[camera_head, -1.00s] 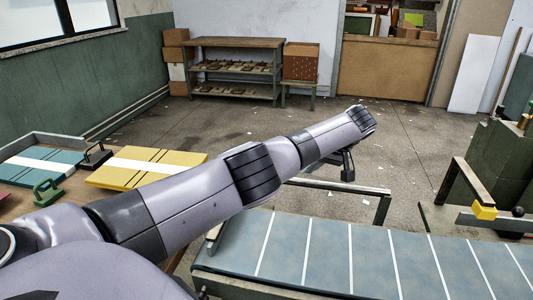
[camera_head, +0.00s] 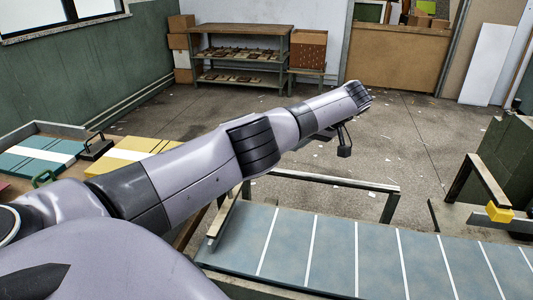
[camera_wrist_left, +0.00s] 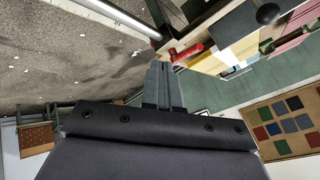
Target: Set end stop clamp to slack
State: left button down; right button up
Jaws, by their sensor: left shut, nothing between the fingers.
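A yellow block (camera_head: 499,213) sits on a grey rail at the right end of the blue conveyor bed; I cannot tell for sure that it belongs to the end stop clamp. The clamp's slack or tight state cannot be made out. My left gripper (camera_head: 345,145) hangs over the floor beyond the conveyor, well left of the yellow block and touching nothing. In the left wrist view its two fingers (camera_wrist_left: 165,83) are together and empty. A black round knob (camera_wrist_left: 267,13) and a red part (camera_wrist_left: 187,53) show beyond them. My right gripper is not in view.
The blue conveyor bed (camera_head: 330,250) with white lines crosses the front. A metal frame (camera_head: 320,181) stands behind it. A green cabinet (camera_head: 510,160) stands at the right. Yellow and teal boards (camera_head: 130,153) lie on the left table. Open floor lies beyond.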

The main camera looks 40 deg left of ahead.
pick_arm(q)
jog(key=s+a+f+p, duration=0.3)
jog(key=s+a+f, duration=0.1)
jog(key=a, duration=0.2)
jog(key=shift+s+a+f, duration=0.2)
jog(key=shift+a+f, duration=0.05)
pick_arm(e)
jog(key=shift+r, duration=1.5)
